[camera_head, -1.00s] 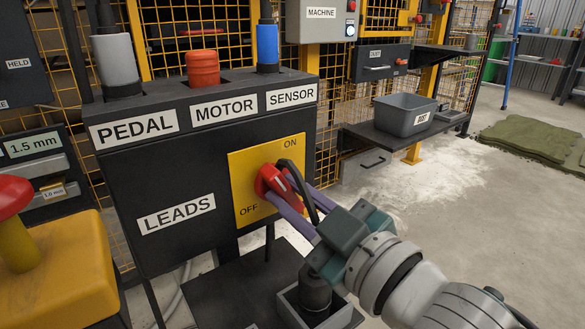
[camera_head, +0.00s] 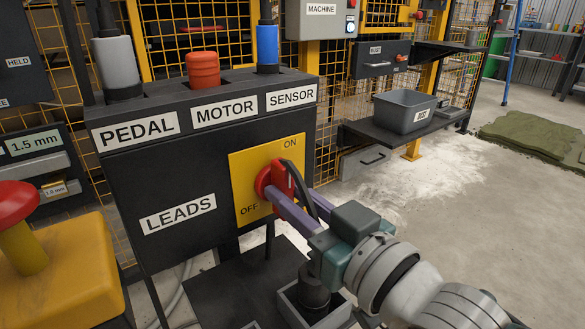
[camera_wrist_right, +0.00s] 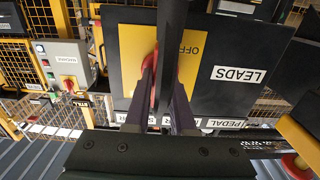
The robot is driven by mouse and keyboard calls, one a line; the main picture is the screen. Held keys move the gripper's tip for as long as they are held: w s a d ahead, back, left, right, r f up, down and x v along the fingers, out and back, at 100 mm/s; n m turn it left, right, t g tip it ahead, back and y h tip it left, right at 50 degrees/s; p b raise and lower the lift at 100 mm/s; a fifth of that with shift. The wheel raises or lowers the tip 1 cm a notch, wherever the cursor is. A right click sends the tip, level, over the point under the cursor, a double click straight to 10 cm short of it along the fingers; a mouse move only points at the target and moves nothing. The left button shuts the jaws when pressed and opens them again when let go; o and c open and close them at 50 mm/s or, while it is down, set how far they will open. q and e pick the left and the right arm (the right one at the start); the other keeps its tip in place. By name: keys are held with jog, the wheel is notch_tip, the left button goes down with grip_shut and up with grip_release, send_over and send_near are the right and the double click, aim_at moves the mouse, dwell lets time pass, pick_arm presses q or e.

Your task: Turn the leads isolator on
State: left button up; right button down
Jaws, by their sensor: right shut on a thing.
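The leads isolator is a yellow plate (camera_head: 246,166) with a red rotary handle (camera_head: 281,178), on the front of a dark box (camera_head: 130,185) labelled LEADS. ON is printed at the plate's upper right and OFF at its lower left. My right gripper (camera_head: 289,195) is shut on the red handle, its purple fingers on either side. The handle now stands steeply, near upright. In the right wrist view the fingers (camera_wrist_right: 163,95) reach the yellow plate (camera_wrist_right: 185,55); a dark bar hides most of the handle. My left gripper is not in view.
Grey, red and blue plugs (camera_head: 203,70) stand on the box top above PEDAL, MOTOR and SENSOR. A red mushroom button (camera_head: 14,202) on a yellow housing is at the left. A grey bin (camera_head: 402,113) sits on a shelf at right. The floor at right is open.

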dwell(0.3)
jog(key=c, duration=0.8)
grip_release()
jog(key=shift+o, duration=0.2)
jog(key=p+v, duration=0.3)
jog(key=v, duration=0.7)
jog(key=shift+p, duration=0.3)
